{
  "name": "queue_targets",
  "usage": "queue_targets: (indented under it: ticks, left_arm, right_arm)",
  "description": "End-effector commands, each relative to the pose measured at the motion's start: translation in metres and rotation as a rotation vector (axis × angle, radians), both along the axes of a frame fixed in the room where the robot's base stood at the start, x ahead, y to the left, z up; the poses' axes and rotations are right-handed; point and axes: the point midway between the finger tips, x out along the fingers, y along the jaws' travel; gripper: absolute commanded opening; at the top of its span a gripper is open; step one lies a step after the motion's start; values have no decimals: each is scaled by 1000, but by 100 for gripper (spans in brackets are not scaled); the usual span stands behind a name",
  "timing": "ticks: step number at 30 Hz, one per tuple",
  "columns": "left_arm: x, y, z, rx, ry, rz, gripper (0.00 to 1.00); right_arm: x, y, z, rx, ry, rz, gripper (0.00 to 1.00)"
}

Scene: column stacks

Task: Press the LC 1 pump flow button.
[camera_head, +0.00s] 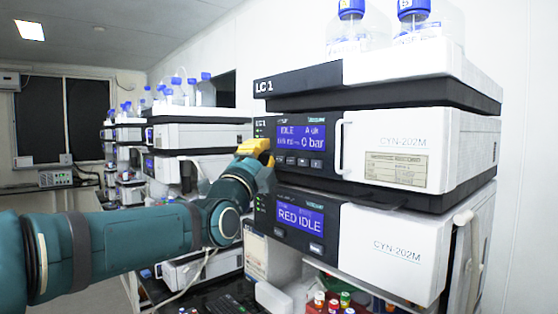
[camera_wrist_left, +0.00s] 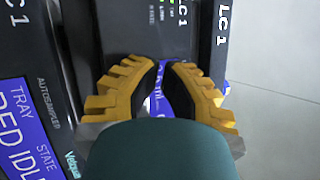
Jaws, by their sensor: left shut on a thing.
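The LC 1 stack (camera_head: 360,90) stands at the centre right in the head view. Its pump module has a blue display (camera_head: 300,138) reading IDLE and 0 bar, with a row of small buttons (camera_head: 303,162) below it. Their labels are too small to read, so I cannot tell which is flow. My left gripper (camera_head: 262,150), with yellow fingers, is at the left edge of the pump panel. In the left wrist view the gripper (camera_wrist_left: 163,75) has its fingers drawn in close, in front of the pump's dark panel. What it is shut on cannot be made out. The buttons are hidden there.
Below the pump is the autosampler with its own display (camera_head: 300,217) reading RED IDLE. A white door handle (camera_head: 339,146) sticks out right of the pump panel. Blue-capped bottles (camera_head: 413,12) stand on top. More stacks (camera_head: 200,135) stand behind at left.

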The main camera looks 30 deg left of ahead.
Motion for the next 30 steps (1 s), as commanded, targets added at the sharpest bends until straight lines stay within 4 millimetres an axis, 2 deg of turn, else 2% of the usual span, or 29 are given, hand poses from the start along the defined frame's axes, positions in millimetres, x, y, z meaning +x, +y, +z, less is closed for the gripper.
queue_targets:
  ticks: [23, 30]
  left_arm:
    - [0, 0, 0, 0, 0, 0, 0]
    - [6, -3, -1, 0, 0, -1, 0]
  right_arm:
    - [0, 0, 0, 0, 0, 0, 0]
    - [0, 0, -3, 0, 0, 0, 0]
